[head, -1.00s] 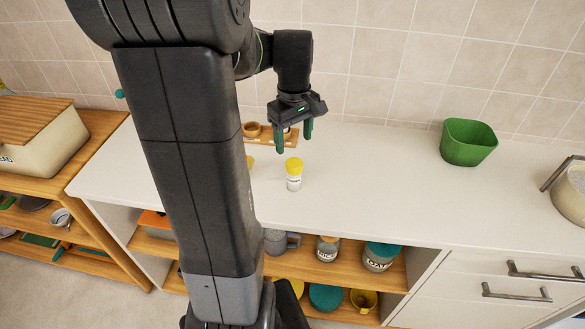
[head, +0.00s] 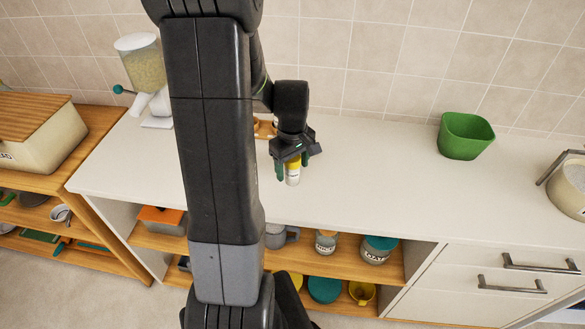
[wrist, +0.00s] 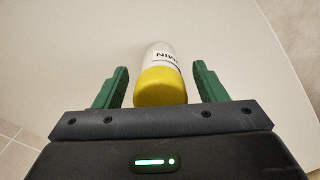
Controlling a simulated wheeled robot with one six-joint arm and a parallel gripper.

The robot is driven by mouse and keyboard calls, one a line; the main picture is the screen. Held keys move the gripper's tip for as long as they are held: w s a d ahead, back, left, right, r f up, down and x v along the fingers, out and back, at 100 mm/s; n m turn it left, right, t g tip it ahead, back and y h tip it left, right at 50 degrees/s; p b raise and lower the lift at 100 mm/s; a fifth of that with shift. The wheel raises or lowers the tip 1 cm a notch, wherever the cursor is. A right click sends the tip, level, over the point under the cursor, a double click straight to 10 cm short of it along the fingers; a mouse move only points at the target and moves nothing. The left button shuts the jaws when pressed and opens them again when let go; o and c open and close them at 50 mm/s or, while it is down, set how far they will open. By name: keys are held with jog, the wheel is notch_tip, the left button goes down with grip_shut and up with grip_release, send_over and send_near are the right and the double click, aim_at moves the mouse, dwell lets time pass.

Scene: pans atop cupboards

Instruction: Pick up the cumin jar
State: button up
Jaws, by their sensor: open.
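A small white jar with a yellow lid (head: 293,178) stands on the white countertop (head: 375,185); its label is too small to read in the head view. In the wrist view the jar (wrist: 161,80) shows lid-side nearest me, with only part of its dark lettering visible. My gripper (head: 291,166) is over the jar, with its green fingers on either side of the lid. In the wrist view my gripper (wrist: 160,72) is open, with a gap between the jar and each finger. My gripper hides part of the lid in the head view.
A green bowl (head: 466,137) stands to the right on the counter. A wooden rack (head: 264,130) is behind my gripper, partly hidden. A cereal dispenser (head: 141,68) stands at the back left. Jars and cups fill the shelves below.

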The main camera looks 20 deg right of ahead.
jog(key=c, duration=1.1)
jog(key=shift+c, duration=0.2)
jog(key=shift+r, duration=0.15)
